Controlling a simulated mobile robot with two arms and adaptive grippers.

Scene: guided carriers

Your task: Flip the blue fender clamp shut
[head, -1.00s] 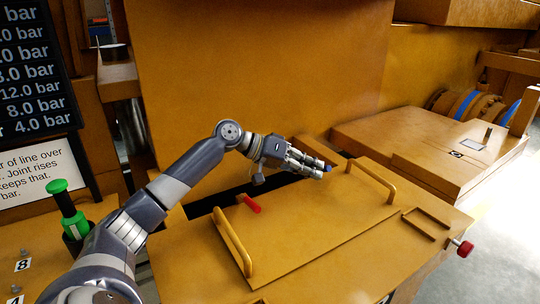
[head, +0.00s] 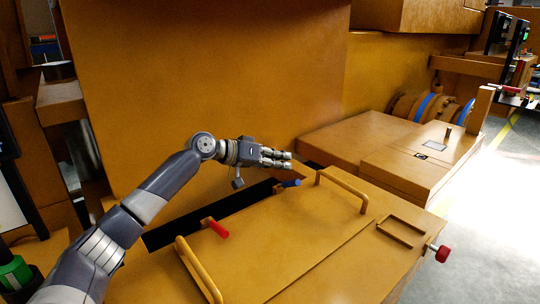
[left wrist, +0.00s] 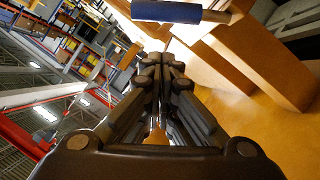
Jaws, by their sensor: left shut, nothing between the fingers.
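The blue fender clamp (head: 289,183) shows as a short blue handle at the back edge of the orange panel with two grab bars. It lies nearly flat, and I cannot tell whether it is latched. Its blue grip crosses the top of the left wrist view (left wrist: 180,12). My left gripper (head: 288,160) is shut and empty, just above and behind the blue handle, with a small gap seeming to separate them. The shut fingers also show in the left wrist view (left wrist: 163,62), pointing toward the grip. My right gripper is not in view.
A red-handled clamp (head: 216,228) sits left of the blue one on the same edge. Yellow grab bars (head: 345,184) rise from the panel (head: 290,235). A red knob (head: 442,254) is at the right side. A tall orange wall (head: 210,80) stands behind.

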